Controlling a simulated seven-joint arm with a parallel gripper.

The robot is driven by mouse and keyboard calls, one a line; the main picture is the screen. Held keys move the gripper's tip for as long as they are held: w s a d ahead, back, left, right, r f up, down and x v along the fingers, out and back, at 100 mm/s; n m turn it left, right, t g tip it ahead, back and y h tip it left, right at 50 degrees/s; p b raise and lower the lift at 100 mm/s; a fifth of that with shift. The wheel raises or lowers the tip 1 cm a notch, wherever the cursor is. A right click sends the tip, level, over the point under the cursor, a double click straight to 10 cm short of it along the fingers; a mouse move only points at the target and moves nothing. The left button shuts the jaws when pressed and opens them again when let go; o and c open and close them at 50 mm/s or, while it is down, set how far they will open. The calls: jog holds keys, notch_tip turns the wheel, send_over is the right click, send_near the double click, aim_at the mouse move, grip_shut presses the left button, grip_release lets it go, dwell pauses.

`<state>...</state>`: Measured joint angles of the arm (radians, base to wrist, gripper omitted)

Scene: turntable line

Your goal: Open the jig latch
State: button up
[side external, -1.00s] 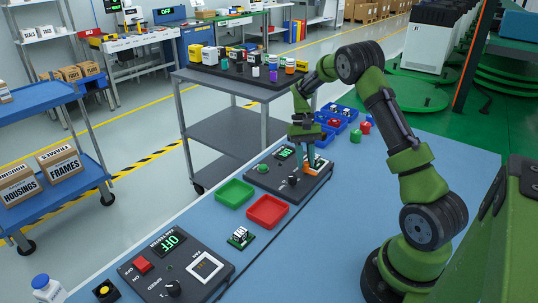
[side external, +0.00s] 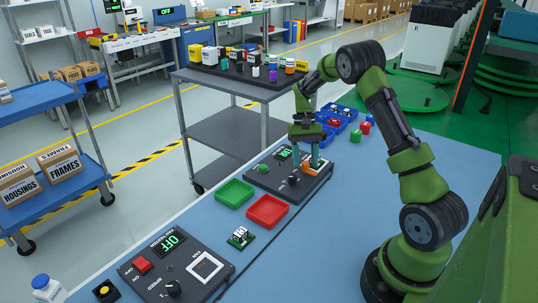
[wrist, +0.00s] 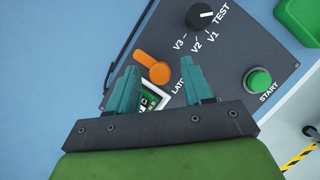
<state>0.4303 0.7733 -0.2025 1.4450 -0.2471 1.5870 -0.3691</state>
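The orange jig latch (wrist: 153,68) shows in the wrist view on the dark test panel (wrist: 228,50), beside lettering that starts "LAT". It also shows as a small orange part in the side view (side external: 313,168). My gripper (wrist: 160,78) is open, with its teal fingers apart on either side of the latch's lower end as seen from the wrist. I cannot tell whether a finger touches the latch. Below the latch, a green-and-white board (wrist: 152,97) is partly hidden by the left finger. In the side view my gripper (side external: 307,166) is low over the panel.
The panel carries a black knob (wrist: 200,16) marked V1, V2, V3 and TEST, and a green START button (wrist: 258,81). Green (side external: 234,193) and red (side external: 267,212) trays lie nearby, with blue bins (side external: 337,124) behind. The blue table is clear toward my base.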

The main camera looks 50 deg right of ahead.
jog(key=v, duration=1.7)
jog(key=shift+d+f, duration=0.1)
jog(key=s+a+r+n+t, duration=0.1)
jog(key=s+a+t, duration=0.2)
jog(key=s+a, duration=0.3)
jog(key=s+a+r+n+t, duration=0.2)
jog(key=s+a, duration=0.3)
jog(key=a, duration=0.8)
jog(key=s+a+r+n+t+h, duration=0.1)
jog(key=s+a+t, duration=0.4)
jog(key=a, duration=0.5)
jog(key=shift+s+a+r+n, duration=0.15)
jog(key=shift+s+r+n, duration=0.15)
jog(key=shift+s+n, duration=0.45)
jog(key=shift+o, duration=0.2)
jog(key=shift+s, duration=0.1)
